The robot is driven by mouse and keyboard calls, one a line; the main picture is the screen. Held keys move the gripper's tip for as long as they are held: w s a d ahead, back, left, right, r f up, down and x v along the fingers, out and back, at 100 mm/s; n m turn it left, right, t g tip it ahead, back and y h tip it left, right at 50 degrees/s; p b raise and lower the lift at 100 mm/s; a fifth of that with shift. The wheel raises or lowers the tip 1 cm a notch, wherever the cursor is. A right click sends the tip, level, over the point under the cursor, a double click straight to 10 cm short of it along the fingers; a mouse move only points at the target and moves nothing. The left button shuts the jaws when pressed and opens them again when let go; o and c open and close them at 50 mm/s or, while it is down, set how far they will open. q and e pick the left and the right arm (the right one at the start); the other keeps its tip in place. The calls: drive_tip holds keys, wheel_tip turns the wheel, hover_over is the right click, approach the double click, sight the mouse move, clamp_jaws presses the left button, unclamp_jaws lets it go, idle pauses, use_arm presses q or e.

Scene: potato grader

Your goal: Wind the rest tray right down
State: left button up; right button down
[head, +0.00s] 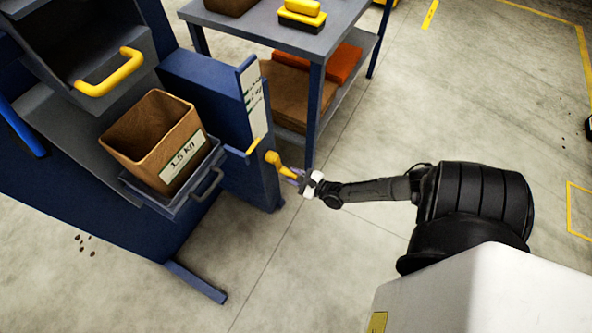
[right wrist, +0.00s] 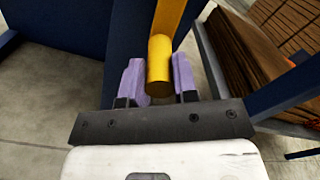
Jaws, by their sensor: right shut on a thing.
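The rest tray (head: 170,205) is a grey tray with a dark handle on the blue grader. A brown box (head: 130,150) labelled 1.5 kg stands on it. A yellow crank (head: 272,158) sticks out of the blue post to the right of the tray. My right gripper (head: 291,176) is at the crank's outer end. In the right wrist view, its purple fingers (right wrist: 158,80) are shut on the yellow crank grip (right wrist: 160,68), one on each side. A white scale strip with a yellow pointer (head: 254,144) is above the crank. My left gripper is not in view.
A grey drawer with a yellow handle (head: 108,76) is above the box. A blue-legged table (head: 285,30) stands behind the post, with flat brown cardboard (head: 290,98) on its lower shelf. The floor to the right is mostly clear.

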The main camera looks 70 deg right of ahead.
drive_tip(key=shift+a, duration=0.5)
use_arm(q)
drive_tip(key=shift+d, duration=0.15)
use_arm(e)
drive_tip(key=shift+a, duration=0.1)
drive_tip(key=c, duration=1.2)
unclamp_jaws()
drive_tip(key=shift+c, duration=0.2)
drive_tip(key=o, duration=0.4)
drive_tip(key=shift+a+f, duration=0.1)
drive_tip(key=shift+a, duration=0.2)
drive_tip(key=shift+c, duration=0.2)
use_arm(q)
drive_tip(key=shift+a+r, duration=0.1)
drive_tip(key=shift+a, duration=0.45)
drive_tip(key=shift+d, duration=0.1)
use_arm(e)
drive_tip(key=shift+d, duration=0.2)
